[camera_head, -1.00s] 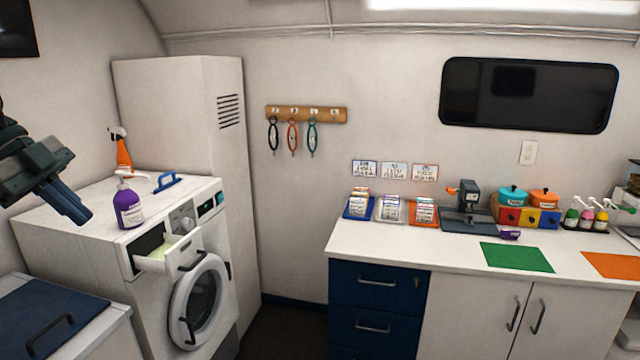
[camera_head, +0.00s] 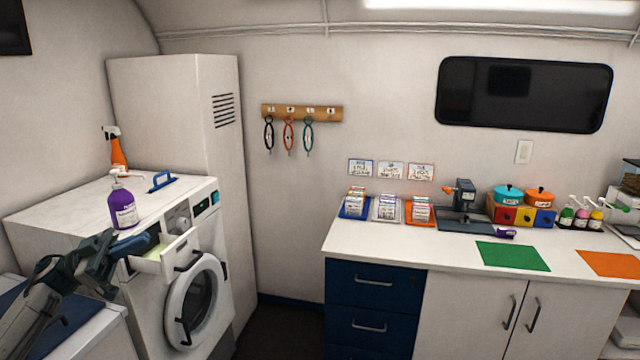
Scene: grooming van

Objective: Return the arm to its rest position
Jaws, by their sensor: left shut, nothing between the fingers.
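My left arm comes in from the lower left. Its gripper (camera_head: 122,247) is shut and empty, in front of the washing machine's (camera_head: 60,218) left front edge, close to the open detergent drawer (camera_head: 168,255) in the picture. I cannot tell whether it touches anything. The purple pump bottle (camera_head: 122,208) stands upright on the machine top, just above the gripper in the picture. My right gripper is not in view.
An orange spray bottle (camera_head: 116,150) and a blue handle (camera_head: 161,181) are on the machine top. A low lidded unit (camera_head: 100,335) stands at lower left behind my arm. At right, a white counter (camera_head: 400,243) carries trays, pots and mats.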

